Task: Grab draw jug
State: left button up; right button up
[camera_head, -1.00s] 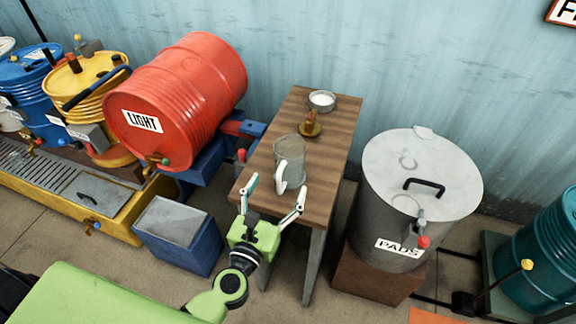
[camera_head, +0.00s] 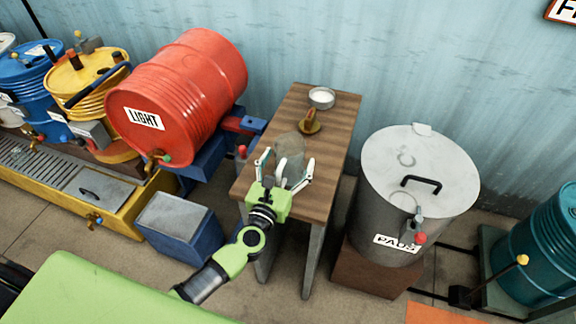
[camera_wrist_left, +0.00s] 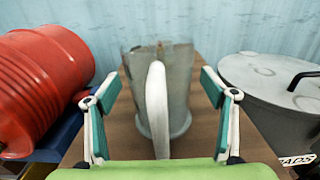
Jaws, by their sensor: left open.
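The draw jug (camera_head: 290,148) is a clear, greyish jug with a white handle, standing upright on the wooden table. In the left wrist view the jug (camera_wrist_left: 178,85) is straight ahead, its white handle (camera_wrist_left: 157,105) facing me. My left gripper (camera_head: 286,168) is open, with one finger on each side of the handle in the head view. In the wrist view its fingers (camera_wrist_left: 155,100) stand apart to the left and right of the handle, with visible gaps. The lower part of the jug is partly hidden by the handle and gripper. My right gripper is not in view.
The wooden table (camera_head: 328,125) also bears a brown object on a small dish (camera_head: 310,127) and a white-filled bowl (camera_head: 321,97) behind the jug. A red drum (camera_head: 190,90) lies to the left. A grey lidded bin (camera_head: 385,215) stands close on the right.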

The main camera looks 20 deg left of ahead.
pick_arm(q)
jog(key=c, duration=1.3)
jog(key=shift+o, duration=0.2)
